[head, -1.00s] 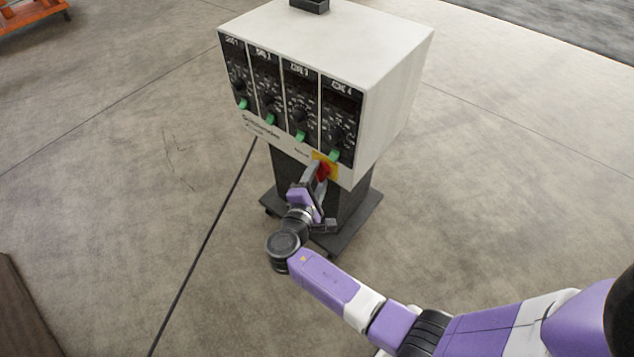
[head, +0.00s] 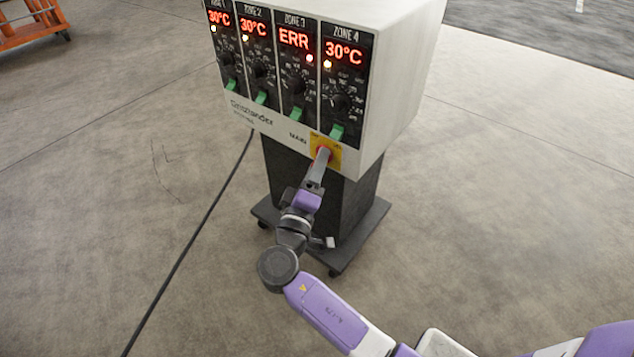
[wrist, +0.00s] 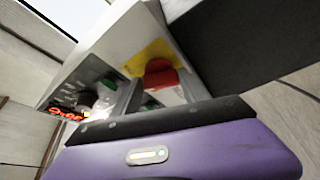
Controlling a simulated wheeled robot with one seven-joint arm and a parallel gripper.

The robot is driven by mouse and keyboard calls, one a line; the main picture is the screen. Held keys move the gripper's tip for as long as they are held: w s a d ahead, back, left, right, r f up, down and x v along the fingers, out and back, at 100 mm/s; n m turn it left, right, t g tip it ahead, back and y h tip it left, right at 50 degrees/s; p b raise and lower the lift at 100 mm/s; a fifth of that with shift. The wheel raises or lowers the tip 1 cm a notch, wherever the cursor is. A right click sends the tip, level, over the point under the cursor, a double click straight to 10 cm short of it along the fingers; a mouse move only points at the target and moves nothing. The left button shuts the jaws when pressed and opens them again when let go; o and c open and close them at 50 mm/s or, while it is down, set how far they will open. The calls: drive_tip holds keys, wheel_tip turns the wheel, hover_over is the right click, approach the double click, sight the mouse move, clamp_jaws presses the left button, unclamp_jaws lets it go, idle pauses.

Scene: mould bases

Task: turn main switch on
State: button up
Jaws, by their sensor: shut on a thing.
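The main switch (head: 323,153) is a red knob on a yellow plate, low on the right of the control box's front, beside the label MAIN. My gripper (head: 319,167) reaches up to it from below and is shut on the red knob, hiding part of it. The displays above are lit: Zones 1, 2 and 4 read 30°C, and Zone 3 (head: 294,38) reads ERR with a red light.
The white control box (head: 400,90) stands on a dark pedestal with a wheeled base (head: 368,235). Several green switches (head: 337,131) line the lower panels. A black cable (head: 190,245) runs across the floor. An orange frame (head: 35,27) is at the far left.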

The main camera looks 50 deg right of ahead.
drive_tip(key=m+b, duration=0.1)
drive_tip(key=b, duration=0.1)
drive_tip(key=m+h+b, duration=0.1)
drive_tip(key=m+b, duration=0.1)
drive_tip(key=b, duration=0.1)
drive_tip(key=m+g+b, duration=0.1)
drive_tip(key=b, duration=0.2)
drive_tip(key=shift+w+f+m+h, duration=0.15)
drive_tip(key=shift+f+m+h, duration=0.15)
drive_tip(key=shift+f, duration=0.05)
drive_tip(key=shift+r, duration=0.15)
drive_tip(key=o, duration=1.4)
drive_tip(key=shift+p+v, duration=0.85)
drive_tip(key=shift+v, duration=3.1)
drive_tip(key=shift+w, duration=0.1)
